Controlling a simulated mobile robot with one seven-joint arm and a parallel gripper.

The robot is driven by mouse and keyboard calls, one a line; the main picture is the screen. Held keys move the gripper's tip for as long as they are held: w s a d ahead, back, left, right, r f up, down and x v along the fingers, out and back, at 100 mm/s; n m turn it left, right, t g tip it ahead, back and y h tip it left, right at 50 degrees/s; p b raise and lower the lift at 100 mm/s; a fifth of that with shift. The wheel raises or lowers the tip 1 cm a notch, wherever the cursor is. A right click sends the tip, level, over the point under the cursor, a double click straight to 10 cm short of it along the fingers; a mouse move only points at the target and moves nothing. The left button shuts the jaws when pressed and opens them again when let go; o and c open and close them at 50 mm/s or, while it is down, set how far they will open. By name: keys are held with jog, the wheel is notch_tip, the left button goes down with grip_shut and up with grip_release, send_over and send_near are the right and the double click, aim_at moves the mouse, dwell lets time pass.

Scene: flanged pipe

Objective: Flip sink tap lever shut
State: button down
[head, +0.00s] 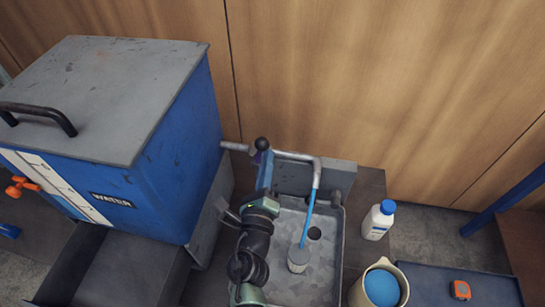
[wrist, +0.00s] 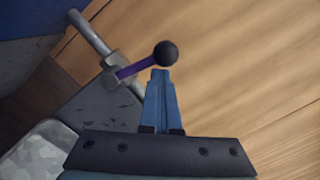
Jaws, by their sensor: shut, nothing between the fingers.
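The tap's lever is a purple bar (wrist: 136,68) ending in a black ball (wrist: 165,53). The ball also shows in the head view (head: 262,143), at the left end of the tap's grey pipe (head: 298,156). My gripper (wrist: 160,73) is shut and empty. Its blue fingertips appear just below the ball in the wrist view; I cannot tell if they touch it. In the head view my gripper (head: 266,158) covers part of the lever. A blue stream (head: 309,215) runs from the spout to a grey cup (head: 299,259) in the sink (head: 325,270).
A large blue tank (head: 195,150) with a grey lid stands close on the left. A wooden wall is behind. Right of the sink are a white bottle (head: 378,220), a bucket of blue liquid (head: 400,278) and an orange item (head: 460,290) on a dark surface.

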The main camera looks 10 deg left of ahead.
jog(key=shift+a+r+n+p, duration=0.3)
jog(key=shift+a+n+p, duration=0.3)
jog(key=shift+n, duration=0.4)
jog(key=shift+f, duration=0.1)
